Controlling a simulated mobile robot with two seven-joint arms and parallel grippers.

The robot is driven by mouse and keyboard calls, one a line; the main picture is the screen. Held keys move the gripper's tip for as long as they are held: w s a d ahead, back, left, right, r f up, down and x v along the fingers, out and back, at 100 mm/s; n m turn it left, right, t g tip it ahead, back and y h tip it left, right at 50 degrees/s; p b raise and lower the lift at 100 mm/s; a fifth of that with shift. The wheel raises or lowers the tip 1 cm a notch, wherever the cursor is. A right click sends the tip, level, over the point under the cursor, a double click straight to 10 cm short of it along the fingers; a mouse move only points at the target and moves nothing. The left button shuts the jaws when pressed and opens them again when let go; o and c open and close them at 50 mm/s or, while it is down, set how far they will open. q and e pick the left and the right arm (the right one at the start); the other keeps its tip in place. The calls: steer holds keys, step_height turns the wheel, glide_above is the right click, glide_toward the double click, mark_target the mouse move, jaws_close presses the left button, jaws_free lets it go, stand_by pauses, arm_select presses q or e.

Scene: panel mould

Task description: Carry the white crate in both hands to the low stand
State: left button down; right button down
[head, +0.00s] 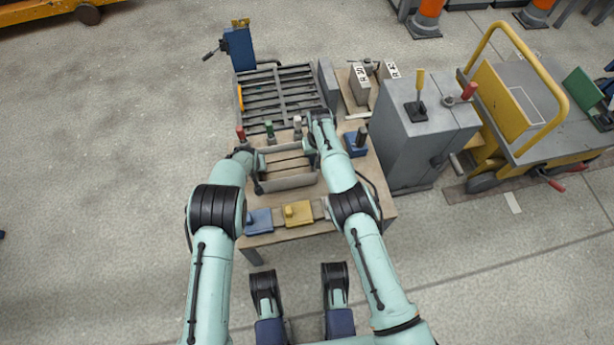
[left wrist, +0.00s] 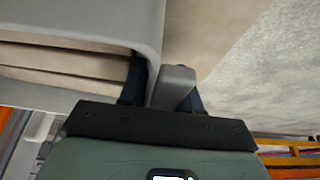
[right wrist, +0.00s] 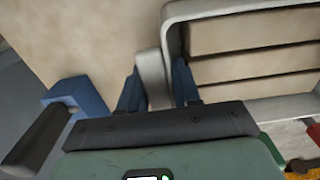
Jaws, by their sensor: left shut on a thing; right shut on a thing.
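The white crate (head: 290,182) is a shallow open box, pale grey in this light, over the wooden table (head: 345,225). I cannot tell whether it touches the tabletop. My left gripper (left wrist: 165,85) is shut on the grip at its left end, which shows between the fingers in the left wrist view. My right gripper (right wrist: 155,85) is shut on the grip at its right end in the right wrist view. The crate looks about level, with slatted boards inside. A low grey slatted frame (head: 280,97) lies beyond the table; I cannot tell if it is the low stand.
A blue block (head: 259,222) and a yellow block (head: 297,213) are at the table's front edge. Red, green and white handles stand behind the crate. A blue fixture (head: 355,148) and grey cabinet (head: 420,140) are at right. Open floor (head: 120,180) lies left.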

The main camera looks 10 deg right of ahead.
arm_select(q)
steer(key=shift+w+f+b, duration=0.1)
steer(key=shift+w+b, duration=0.05)
steer(key=shift+b, duration=0.15)
arm_select(e)
steer(key=shift+w, duration=0.2)
arm_select(q)
steer(key=c, duration=0.8)
jaws_free()
steer(key=shift+f, duration=0.1)
arm_select(e)
steer(key=c, duration=0.8)
jaws_free()
steer(key=shift+s+f, duration=0.1)
steer(key=shift+f, duration=0.05)
arm_select(q)
steer(key=shift+s+r, duration=0.25)
steer(key=shift+r, duration=0.3)
steer(key=v, duration=1)
steer(key=shift+s+r, duration=0.3)
arm_select(e)
steer(key=shift+s, duration=0.1)
step_height(320, 180, up, 12)
steer(key=shift+r, duration=0.1)
